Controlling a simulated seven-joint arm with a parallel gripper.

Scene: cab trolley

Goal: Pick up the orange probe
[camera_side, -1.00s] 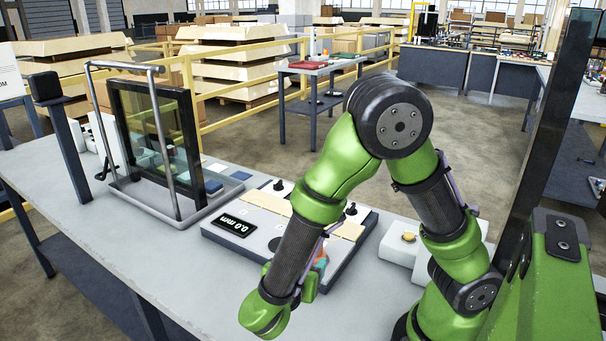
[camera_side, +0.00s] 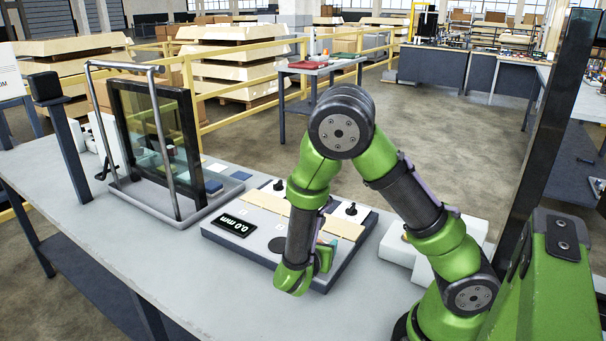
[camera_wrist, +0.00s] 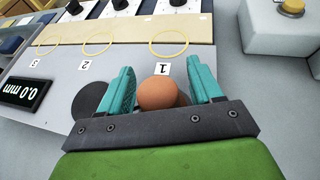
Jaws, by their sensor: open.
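The orange probe (camera_wrist: 158,93) shows in the wrist view as a rounded orange top between the teal fingers of my gripper (camera_wrist: 163,78). The fingers are open, with one on each side of it. A gap shows on the right; the left finger is very near, and I cannot tell whether it touches. The probe's lower part is hidden by the gripper's dark bar. In the side view my gripper (camera_side: 324,260) is low over the front of the grey test panel (camera_side: 262,255), mostly behind my arm, and I cannot make out the probe there.
Beyond the probe lies a label "1" and yellow rings (camera_wrist: 168,43) on the panel. A dark disc (camera_wrist: 90,100) and a "0.0 mm" display (camera_wrist: 22,92) lie left. A white box with a yellow button (camera_wrist: 291,6) stands right. A framed glass pane (camera_side: 160,145) stands left in the side view.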

